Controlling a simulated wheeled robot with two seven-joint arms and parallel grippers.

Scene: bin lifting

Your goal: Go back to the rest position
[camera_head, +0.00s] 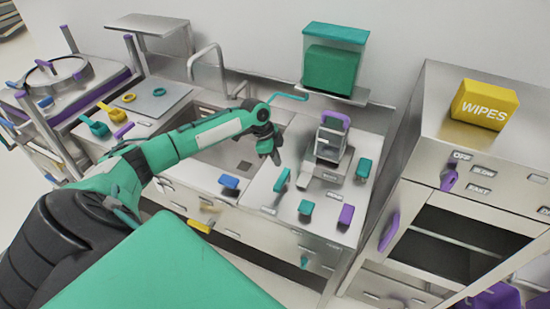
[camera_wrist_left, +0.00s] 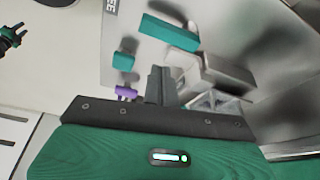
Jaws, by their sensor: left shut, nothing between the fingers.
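My left arm reaches from the lower left across the head view. Its gripper (camera_head: 270,154) hangs over the counter between the sink and the small metal appliance, above the worktop. Its fingers are shut with nothing between them. In the left wrist view the closed dark fingers (camera_wrist_left: 160,85) stand beyond the green gripper body, with the counter behind them. A dark shape with green parts (camera_wrist_left: 12,38) at the upper left of that view looks like my right gripper. It is too small to tell its jaws. The head view does not show it.
The counter (camera_head: 262,192) carries a metal appliance (camera_head: 332,138) with a purple top and several teal and purple handles. The sink (camera_head: 225,150) and tap (camera_head: 207,62) lie left of the gripper. An oven cabinet (camera_head: 470,140) with a yellow wipes box (camera_head: 484,104) stands right.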

